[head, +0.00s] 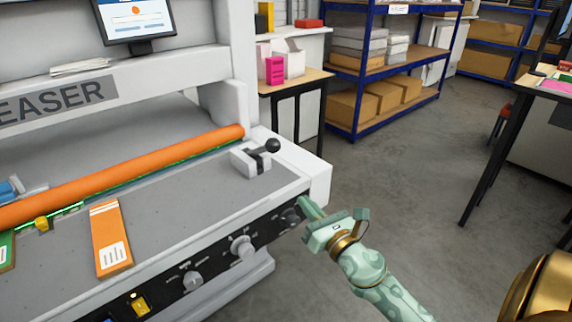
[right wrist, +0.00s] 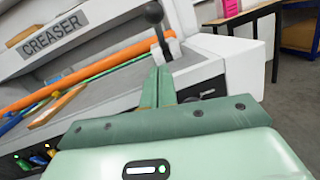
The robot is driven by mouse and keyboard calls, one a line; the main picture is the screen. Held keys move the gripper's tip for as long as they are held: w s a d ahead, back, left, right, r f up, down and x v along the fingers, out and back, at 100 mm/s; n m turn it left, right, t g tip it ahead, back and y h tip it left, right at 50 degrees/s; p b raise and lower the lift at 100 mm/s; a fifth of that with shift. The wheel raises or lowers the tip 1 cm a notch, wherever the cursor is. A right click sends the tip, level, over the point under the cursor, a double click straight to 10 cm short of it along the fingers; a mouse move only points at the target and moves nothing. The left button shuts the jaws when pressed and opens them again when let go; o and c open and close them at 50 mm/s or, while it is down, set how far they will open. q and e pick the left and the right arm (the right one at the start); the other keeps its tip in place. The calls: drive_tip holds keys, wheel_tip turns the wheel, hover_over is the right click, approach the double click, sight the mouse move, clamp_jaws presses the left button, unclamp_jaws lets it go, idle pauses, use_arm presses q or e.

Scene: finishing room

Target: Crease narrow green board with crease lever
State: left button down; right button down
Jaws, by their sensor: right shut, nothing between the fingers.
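The crease lever shows as a black ball knob (head: 273,145) on a short dark arm in a pale block at the right end of the creaser's bed; it also shows in the right wrist view (right wrist: 154,14). A green board (head: 6,252) lies on the bed at the far left of the head view, mostly cut off by the picture edge. My right gripper (head: 308,206) is shut and empty in front of the bed's right corner, apart from the lever and below it. Its closed fingers (right wrist: 158,88) point towards the lever in the wrist view. My left gripper is not in view.
An orange board (head: 112,240) with a label lies on the bed in front of the orange roller (head: 130,172). Knobs (head: 242,247) line the front panel. A small table (head: 300,78) and a blue shelf rack (head: 357,90) stand behind. The floor right of the creaser is clear.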

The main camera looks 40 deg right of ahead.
drive_tip(key=w+r+p, duration=0.1)
drive_tip(key=w, duration=0.3)
drive_tip(key=w+r+p, duration=0.1)
drive_tip(key=w+r, duration=0.1)
drive_tip(key=w, duration=0.2)
drive_tip(key=w+d+r+p, duration=0.1)
drive_tip(key=w, duration=0.3)
drive_tip(key=shift+d+r+p, duration=0.1)
drive_tip(key=shift+r+p, duration=0.15)
drive_tip(key=shift+p, duration=0.15)
drive_tip(key=shift+w, duration=0.15)
